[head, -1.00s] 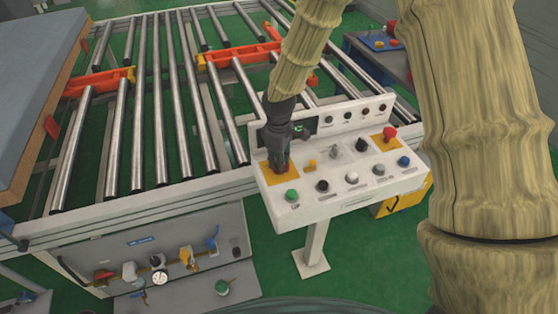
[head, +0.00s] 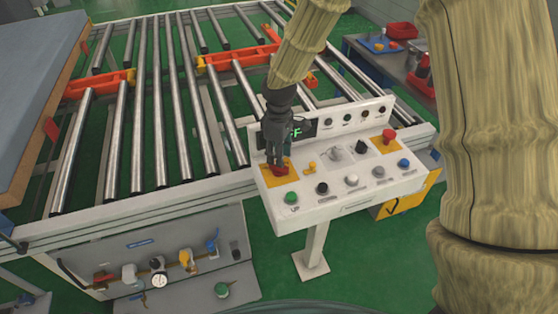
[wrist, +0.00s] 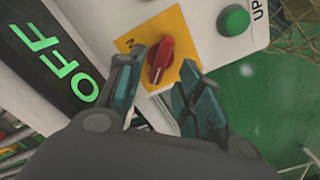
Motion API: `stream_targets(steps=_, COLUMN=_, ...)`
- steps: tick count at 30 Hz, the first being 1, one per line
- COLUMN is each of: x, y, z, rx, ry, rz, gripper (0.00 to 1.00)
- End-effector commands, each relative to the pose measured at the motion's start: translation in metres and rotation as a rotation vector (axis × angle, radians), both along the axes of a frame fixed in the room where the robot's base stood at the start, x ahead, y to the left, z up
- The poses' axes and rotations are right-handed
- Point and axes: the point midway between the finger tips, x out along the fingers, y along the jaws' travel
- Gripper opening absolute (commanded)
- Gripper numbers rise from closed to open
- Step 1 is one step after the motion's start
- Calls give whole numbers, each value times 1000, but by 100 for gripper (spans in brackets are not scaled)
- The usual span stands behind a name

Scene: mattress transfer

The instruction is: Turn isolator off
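The isolator is a red rotary knob (head: 279,170) on a yellow plate (head: 268,179) at the left of the white control panel (head: 348,196). In the wrist view the red knob (wrist: 161,60) sits on its yellow plate (wrist: 187,75), pointing obliquely. My gripper (head: 277,160) is just above the knob. In the wrist view my gripper (wrist: 160,72) has its two fingers apart, one on each side of the knob, with visible gaps and nothing held. The display (wrist: 58,55) reads "OFF" in green; my gripper partly hides it in the head view (head: 297,131).
Other panel controls include a green button (head: 291,198), a black button (head: 322,188) and a red mushroom button (head: 389,135). A roller conveyor (head: 165,110) lies behind, with a mattress (head: 35,60) at the left. A tool bench (head: 372,58) stands at the back right.

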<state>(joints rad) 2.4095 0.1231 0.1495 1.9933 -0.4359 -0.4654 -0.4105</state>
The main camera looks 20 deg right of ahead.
Motion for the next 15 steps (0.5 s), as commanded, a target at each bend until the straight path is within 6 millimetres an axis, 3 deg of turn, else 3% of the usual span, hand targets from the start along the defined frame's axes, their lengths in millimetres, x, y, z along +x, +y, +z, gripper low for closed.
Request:
stream_targets(steps=9, x=0, y=-1, z=52, rx=0, ry=-1, rz=-1, gripper=36)
stream_targets(steps=15, x=0, y=-1, z=71, rx=-1, ry=-1, rz=-1, gripper=36)
